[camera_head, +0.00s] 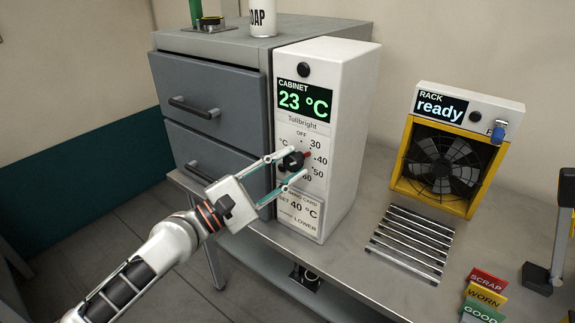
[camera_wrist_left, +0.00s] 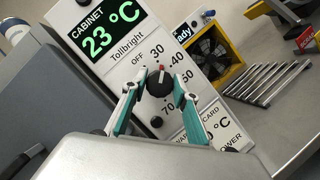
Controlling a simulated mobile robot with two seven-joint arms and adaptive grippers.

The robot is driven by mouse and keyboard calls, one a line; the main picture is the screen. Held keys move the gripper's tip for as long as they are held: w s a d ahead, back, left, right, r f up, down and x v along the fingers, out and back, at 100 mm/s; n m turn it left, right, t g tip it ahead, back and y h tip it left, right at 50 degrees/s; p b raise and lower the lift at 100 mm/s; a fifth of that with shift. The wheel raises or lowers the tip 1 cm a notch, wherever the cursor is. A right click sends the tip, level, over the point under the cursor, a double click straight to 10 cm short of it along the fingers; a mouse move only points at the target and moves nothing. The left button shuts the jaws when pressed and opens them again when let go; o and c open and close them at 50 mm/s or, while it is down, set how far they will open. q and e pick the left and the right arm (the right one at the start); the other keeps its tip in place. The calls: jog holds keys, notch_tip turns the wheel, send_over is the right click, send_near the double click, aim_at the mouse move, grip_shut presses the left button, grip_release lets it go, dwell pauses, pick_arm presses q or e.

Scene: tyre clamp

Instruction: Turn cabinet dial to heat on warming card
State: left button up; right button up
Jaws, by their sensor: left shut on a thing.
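The cabinet control box (camera_head: 345,120) is white, with a green display reading 23 °C. Its black dial (camera_head: 293,161) has a red pointer aimed right and slightly up, around the 30 to 40 marks; the exact mark is hard to tell. The warming card (camera_head: 300,212) below the dial reads SET 40 °C, with LOWER beneath, and is partly hidden by my gripper. My left gripper (camera_head: 290,170) is shut on the dial, one finger on either side. The dial (camera_wrist_left: 157,84) also shows between the fingers in the left wrist view. My right gripper is not in view.
Grey drawers (camera_head: 208,105) stand left of the box. A yellow fan rack (camera_head: 440,165) reading "ready" stands right. A slatted metal grid (camera_head: 410,243) and SCRAP, WORN and GOOD signs (camera_head: 485,297) lie in front. Bare bench lies between box and grid.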

pick_arm(q)
jog(key=m, duration=0.2)
jog(key=m+g+p, duration=0.1)
jog(key=shift+r+m+g, duration=0.2)
jog(key=shift+m+g, duration=0.1)
jog(key=shift+m, duration=0.1)
jog(key=shift+f+m+g+y+p, duration=0.1)
jog(key=shift+m+g+y+p, duration=0.25)
jog(key=shift+m+p, duration=0.55)
jog(key=o, duration=1.1)
jog(key=shift+c, duration=0.2)
jog(key=shift+a+f, duration=0.1)
jog(key=r+v, duration=0.1)
jog(key=v, duration=1)
jog(key=shift+s+a+f, duration=0.3)
jog(key=shift+a+f, duration=0.05)
jog(key=shift+f, duration=0.05)
